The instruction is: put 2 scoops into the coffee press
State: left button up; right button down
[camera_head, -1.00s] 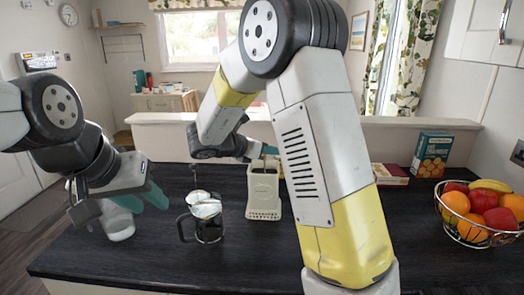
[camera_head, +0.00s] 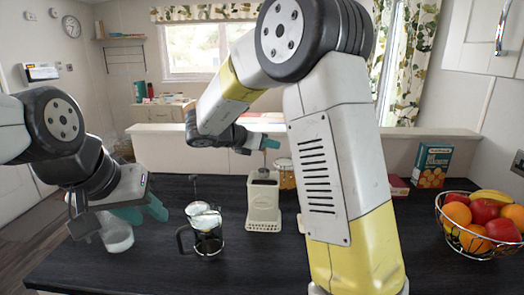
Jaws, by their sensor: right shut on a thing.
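The coffee press (camera_head: 208,243), a glass jug with a black handle on its left, stands on the dark counter. A shiny lid-like part and a thin upright rod show at its top. A cream canister (camera_head: 263,210) with a dark open top stands to its right. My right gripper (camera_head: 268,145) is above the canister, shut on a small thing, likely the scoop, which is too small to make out. My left gripper (camera_head: 143,211), with teal fingers apart, is left of the press, near a white-and-clear cup-like vessel (camera_head: 117,238) partly hidden behind it.
A jar (camera_head: 285,180) stands behind the canister, partly hidden by my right arm. The counter in front of the press is clear.

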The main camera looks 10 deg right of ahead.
jog(key=shift+r, duration=1.9)
